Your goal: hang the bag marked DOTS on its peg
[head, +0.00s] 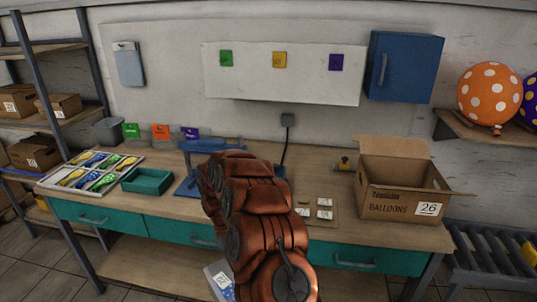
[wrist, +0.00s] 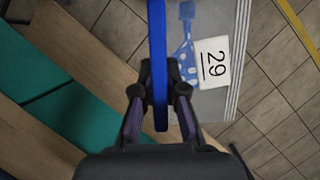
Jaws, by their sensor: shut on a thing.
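A clear bag with a blue dotted balloon print and a white label reading 29 hangs from my gripper (wrist: 160,88); the bag shows in the wrist view (wrist: 232,95) and partly in the head view (head: 218,268). My gripper is shut on the bag's blue top strip (wrist: 157,40), seen edge-on. In the head view my arm hides the gripper and part of the bag, which is below the table front. No word DOTS is readable on it. A white wall panel (head: 240,85) carries green, yellow and purple cards; I cannot make out pegs there.
The workbench (head: 340,235) holds a sorting tray (head: 42,183) of balloons, a teal bin (head: 148,180), a blue press (head: 190,183) and an open carton (head: 390,200) marked 26. A blue cabinet (head: 405,65) is right of the panel. Tiled floor (wrist: 275,85) lies below the bag.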

